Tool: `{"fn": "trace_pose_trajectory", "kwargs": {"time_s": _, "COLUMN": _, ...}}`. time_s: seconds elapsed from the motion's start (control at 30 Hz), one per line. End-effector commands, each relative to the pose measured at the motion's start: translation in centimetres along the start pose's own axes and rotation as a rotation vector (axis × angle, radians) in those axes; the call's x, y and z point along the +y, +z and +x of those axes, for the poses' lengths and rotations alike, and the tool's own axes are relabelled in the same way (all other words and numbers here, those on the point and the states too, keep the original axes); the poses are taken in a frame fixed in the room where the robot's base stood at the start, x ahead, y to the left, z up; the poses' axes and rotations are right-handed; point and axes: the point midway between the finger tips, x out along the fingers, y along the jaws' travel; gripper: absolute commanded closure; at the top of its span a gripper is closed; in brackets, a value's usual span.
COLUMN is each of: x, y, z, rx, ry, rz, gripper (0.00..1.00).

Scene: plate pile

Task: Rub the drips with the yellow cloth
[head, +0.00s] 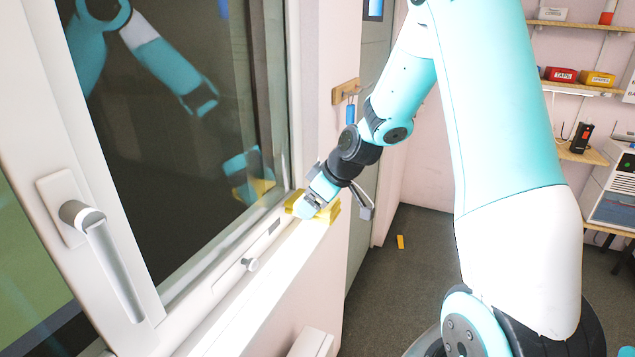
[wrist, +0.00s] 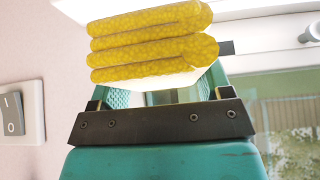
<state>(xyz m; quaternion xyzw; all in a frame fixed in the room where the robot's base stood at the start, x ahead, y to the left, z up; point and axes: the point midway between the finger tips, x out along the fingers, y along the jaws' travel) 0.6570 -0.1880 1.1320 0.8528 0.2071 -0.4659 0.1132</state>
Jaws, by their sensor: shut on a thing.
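The yellow cloth (head: 331,213) is folded in thick layers at the far end of the white window sill, beside the window frame. My gripper (head: 314,204) is shut on it there, and the arm hides part of it. In the wrist view the cloth (wrist: 150,42) shows as stacked, rough yellow folds beyond the fingers of my gripper (wrist: 160,88). I cannot tell whether the cloth touches the sill. I cannot make out clear drips. A pale speckled patch (wrist: 298,148) shows at the window in the wrist view; I cannot tell what it is.
The window handle (head: 105,255) sticks out at the near left. The near sill (head: 255,295) is bare. A light switch (wrist: 18,112) is on the wall. A yellow block (head: 400,241) lies on the floor.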

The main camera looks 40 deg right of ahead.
Motion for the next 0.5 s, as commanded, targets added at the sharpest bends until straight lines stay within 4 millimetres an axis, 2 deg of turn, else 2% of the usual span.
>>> {"fn": "trace_pose_trajectory", "kwargs": {"time_s": 0.2, "x": -0.2, "y": -1.5, "z": -1.9, "rx": 0.001, "ry": -0.002, "rz": -0.004, "gripper": 0.50}}
{"fn": "trace_pose_trajectory", "kwargs": {"time_s": 0.5, "x": -0.4, "y": -1.9, "z": -2.3, "rx": 0.000, "ry": -0.004, "rz": -0.006, "gripper": 0.50}}
